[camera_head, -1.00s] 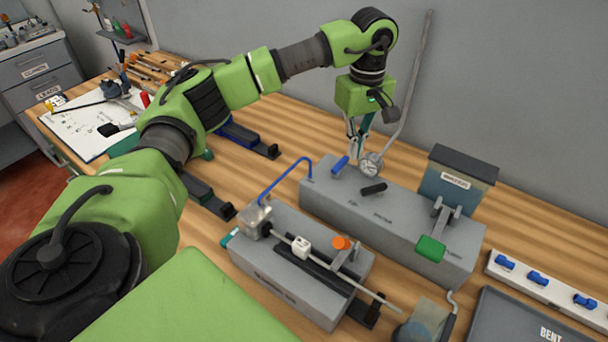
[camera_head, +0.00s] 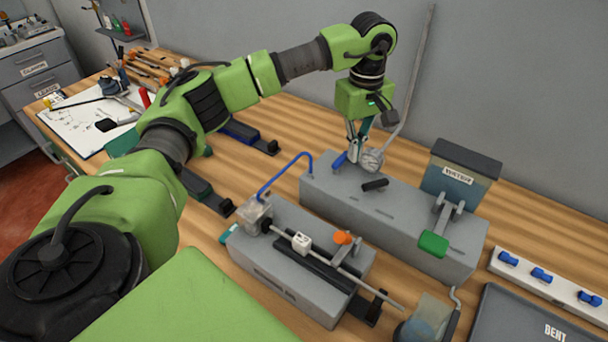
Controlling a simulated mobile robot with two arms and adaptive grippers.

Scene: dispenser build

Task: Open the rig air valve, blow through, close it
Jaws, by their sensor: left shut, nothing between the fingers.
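The grey rig (camera_head: 395,222) stands on the wooden bench against the wall. A blue valve lever (camera_head: 340,160) sits on its top near the left end, and a black lever (camera_head: 375,184) lies to its right. A round gauge (camera_head: 371,160) stands behind them, partly covered by my gripper. My left gripper (camera_head: 354,154) points down just over the blue lever. Its fingers are shut with nothing between them, and its tips are close to or touching the lever; I cannot tell which. My right gripper is out of view.
A water box (camera_head: 461,172) and a green-ended lever (camera_head: 434,243) are on the rig's right. A grey fixture (camera_head: 290,270) with a rod and blue tube (camera_head: 280,178) stands in front. A blue-knobbed strip (camera_head: 550,281) and the BENT tray (camera_head: 520,318) lie at right.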

